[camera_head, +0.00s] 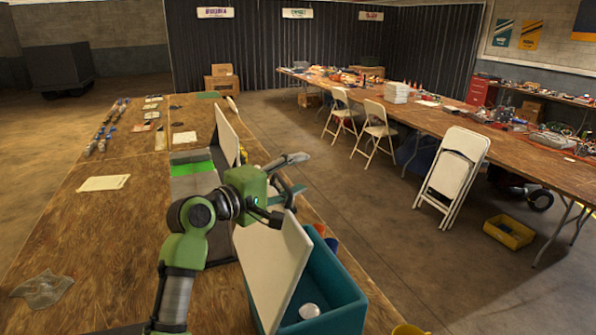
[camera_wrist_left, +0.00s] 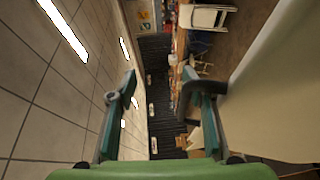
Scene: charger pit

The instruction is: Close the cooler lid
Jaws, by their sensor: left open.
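The cooler (camera_head: 345,290) is a teal box beside the long wooden table, at the bottom of the head view. Its cream lid (camera_head: 272,268) stands open, steeply tilted along the table side. A round white item (camera_head: 309,311) shows inside the cooler. My left gripper (camera_head: 297,174) is open and empty, above and beyond the lid's upper edge. In the left wrist view the two fingers (camera_wrist_left: 158,90) are spread apart with nothing between them. A large cream panel, which appears to be the lid (camera_wrist_left: 275,85), fills the right side there. My right gripper is not in view.
The wooden table (camera_head: 125,225) runs along the left, with a paper sheet (camera_head: 103,183) and a crumpled cloth (camera_head: 43,289). Another upright cream panel (camera_head: 226,135) stands farther back. Folding chairs (camera_head: 452,175) and a yellow bin (camera_head: 508,232) are right, past open floor.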

